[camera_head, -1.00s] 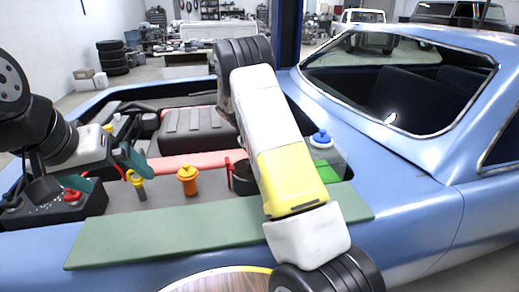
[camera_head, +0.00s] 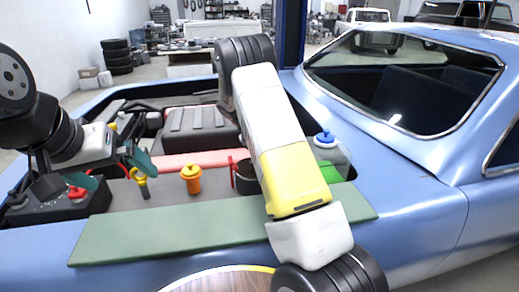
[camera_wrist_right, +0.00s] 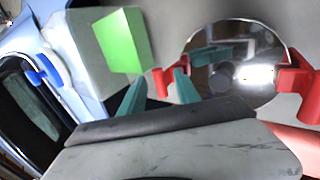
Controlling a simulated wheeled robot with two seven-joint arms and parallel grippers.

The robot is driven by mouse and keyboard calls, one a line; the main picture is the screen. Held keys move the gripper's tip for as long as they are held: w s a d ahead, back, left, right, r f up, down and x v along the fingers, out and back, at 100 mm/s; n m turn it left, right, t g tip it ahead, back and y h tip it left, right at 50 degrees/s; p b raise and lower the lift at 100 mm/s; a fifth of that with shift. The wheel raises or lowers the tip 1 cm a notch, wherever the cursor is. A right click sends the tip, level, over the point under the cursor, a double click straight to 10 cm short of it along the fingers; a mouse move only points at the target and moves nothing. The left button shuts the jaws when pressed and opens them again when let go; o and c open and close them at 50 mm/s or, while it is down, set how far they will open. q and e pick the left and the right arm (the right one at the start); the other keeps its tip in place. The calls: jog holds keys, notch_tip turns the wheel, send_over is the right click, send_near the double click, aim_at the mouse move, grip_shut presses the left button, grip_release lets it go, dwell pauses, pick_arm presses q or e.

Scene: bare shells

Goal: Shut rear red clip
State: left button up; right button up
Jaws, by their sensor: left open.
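My left gripper (camera_head: 117,172) is open and empty at the left of the engine bay, its teal fingers apart above the battery (camera_head: 50,205). My right arm crosses the head view and hides its own gripper there. In the right wrist view my right gripper (camera_wrist_right: 162,80) shows two teal fingers spread apart. A red clip (camera_wrist_right: 160,84) stands between and beyond the fingertips, at the left rim of a shiny round canister lid (camera_wrist_right: 235,62). A second red clip (camera_wrist_right: 298,76) is at its right rim. One red clip (camera_head: 231,172) shows beside the dark canister (camera_head: 245,181), partly hidden by my arm.
A yellow-ringed dipstick (camera_head: 140,181) and an orange cap (camera_head: 190,178) stand between my left gripper and the canister. A blue-capped reservoir (camera_head: 325,142) with a green lower part stands right of my arm. A green fender board (camera_head: 170,238) lies along the front edge.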

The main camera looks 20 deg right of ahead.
jog(key=v, duration=0.7)
jog(key=s+a+r+t+y, duration=0.3)
jog(key=s+r+y, duration=0.4)
jog(key=s+r, duration=0.95)
jog(key=s+a+t+y, duration=0.1)
jog(key=s+a, duration=0.1)
jog(key=s, duration=0.7)
jog(key=s+a+n+t+y, duration=0.1)
jog(key=s+a+t, duration=0.1)
jog(key=s, duration=0.7)
jog(key=shift+s+a+r+t, duration=0.3)
jog(key=shift+s+a+r, duration=0.05)
jog(key=shift+s, duration=0.05)
